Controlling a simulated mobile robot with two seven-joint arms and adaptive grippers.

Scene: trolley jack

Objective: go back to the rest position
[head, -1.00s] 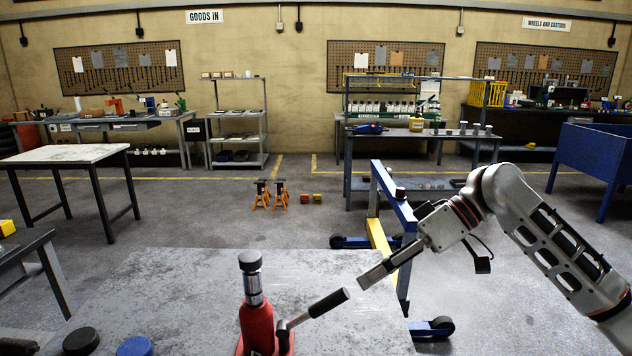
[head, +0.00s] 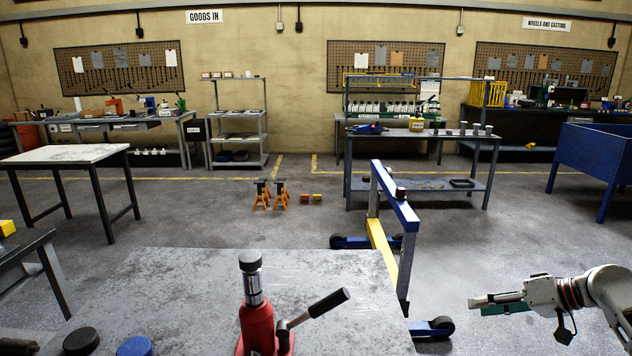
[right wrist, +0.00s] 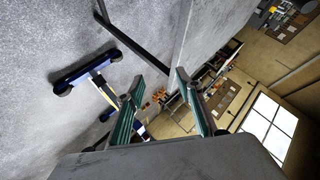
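My right gripper (head: 482,304) is at the lower right of the head view, pointing left, beyond the right edge of the metal-topped table (head: 190,285). In the right wrist view my right gripper (right wrist: 160,80) has its two green-sided fingers apart with nothing between them. The red bottle jack (head: 257,325) stands upright near the table's front, partly cut off by the lower picture edge. Its lever (head: 320,307) with a black grip slants up to the right. The right gripper is well clear of both. My left gripper is not in view.
A blue and yellow wheeled frame (head: 393,212) stands just behind the table's right edge. Black (head: 81,341) and blue (head: 134,347) round pads lie at the table's front left. Orange stands (head: 271,193) are on the floor behind. The floor around my right gripper looks open.

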